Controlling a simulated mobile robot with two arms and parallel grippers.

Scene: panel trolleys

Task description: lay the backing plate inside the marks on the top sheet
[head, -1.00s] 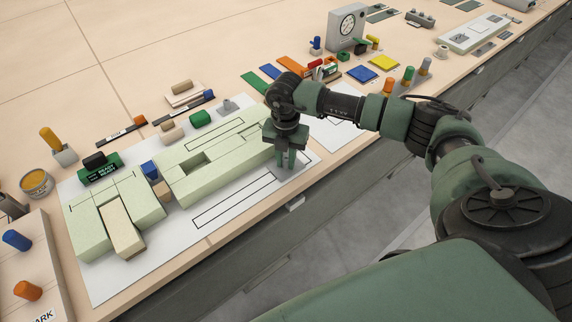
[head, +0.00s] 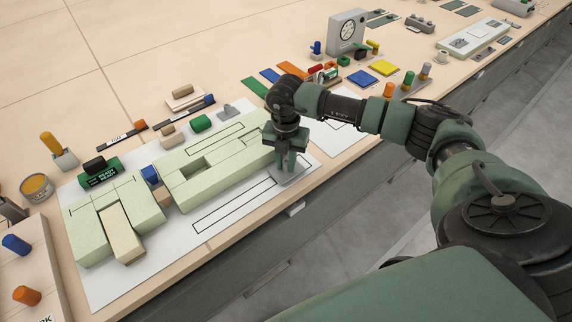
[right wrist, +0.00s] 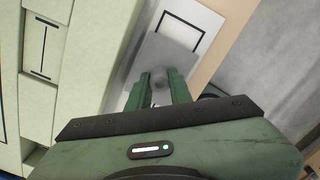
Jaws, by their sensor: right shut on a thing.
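The backing plate, a grey flat plate (head: 291,173), lies on or just above the white top sheet (head: 105,285), near its right end. My right gripper (head: 286,163) points down over it, shut on its knob. In the right wrist view, the plate (right wrist: 172,52) extends ahead of the fingers, with the round knob (right wrist: 160,77) between them. The marks are long black outlines; one (head: 235,204) lies along the sheet's front edge, left of the plate. My left gripper is out of view.
Pale green blocks (head: 215,165) stand on the sheet, close to the gripper's left. Coloured plates and pegs, such as the yellow plate (head: 384,68), lie to the back right. The table's front edge is near.

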